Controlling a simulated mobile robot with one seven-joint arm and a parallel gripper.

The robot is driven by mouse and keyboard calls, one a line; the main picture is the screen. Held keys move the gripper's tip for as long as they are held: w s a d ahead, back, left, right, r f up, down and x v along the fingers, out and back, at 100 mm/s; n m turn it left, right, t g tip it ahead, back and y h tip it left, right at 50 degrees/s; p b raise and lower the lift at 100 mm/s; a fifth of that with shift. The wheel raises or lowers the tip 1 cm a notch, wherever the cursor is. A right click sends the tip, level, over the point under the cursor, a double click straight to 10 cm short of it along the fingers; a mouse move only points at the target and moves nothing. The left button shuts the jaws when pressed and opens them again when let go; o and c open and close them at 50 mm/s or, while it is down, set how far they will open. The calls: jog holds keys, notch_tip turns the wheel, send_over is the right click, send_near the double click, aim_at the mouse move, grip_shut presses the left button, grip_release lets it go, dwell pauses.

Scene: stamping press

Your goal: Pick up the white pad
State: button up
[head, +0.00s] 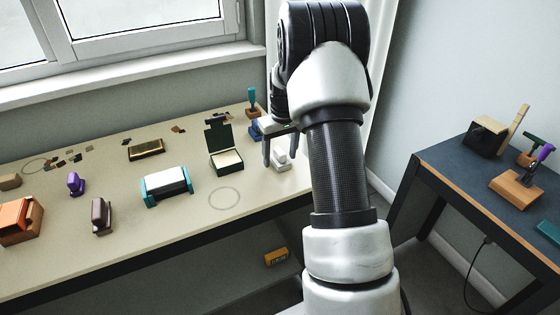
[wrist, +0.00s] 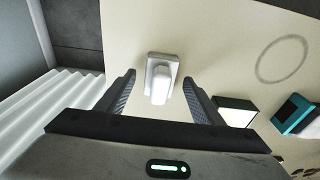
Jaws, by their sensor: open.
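A small all-white piece with a flat base and a raised block on top (wrist: 160,78) stands upright on the cream table. In the head view it shows (head: 281,164) near the table's right end, partly hidden by my gripper. My gripper (wrist: 159,77) is open above it, one finger on each side, with no clear contact. A dark green open case with a whitish pad inside (head: 228,159) stands just left of my gripper; its edge also shows in the wrist view (wrist: 237,111). I cannot tell for certain which of the two is the white pad.
A teal-ended white roller (head: 167,184), a brown upright stamp (head: 101,216) and a purple-handled stamp (head: 76,184) stand further left. A teal-handled stamp (head: 252,100) and a blue item (head: 256,128) are close behind my gripper. A drawn circle (head: 224,198) marks bare table.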

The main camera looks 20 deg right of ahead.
aim_at(280, 150)
jog(key=c, duration=1.2)
jog(key=shift+o, duration=0.2)
notch_tip(280, 150, up, 10)
jog(key=shift+r+p, duration=0.1)
jog(key=shift+p, duration=0.85)
jog(key=o, duration=0.5)
jog(key=c, duration=0.4)
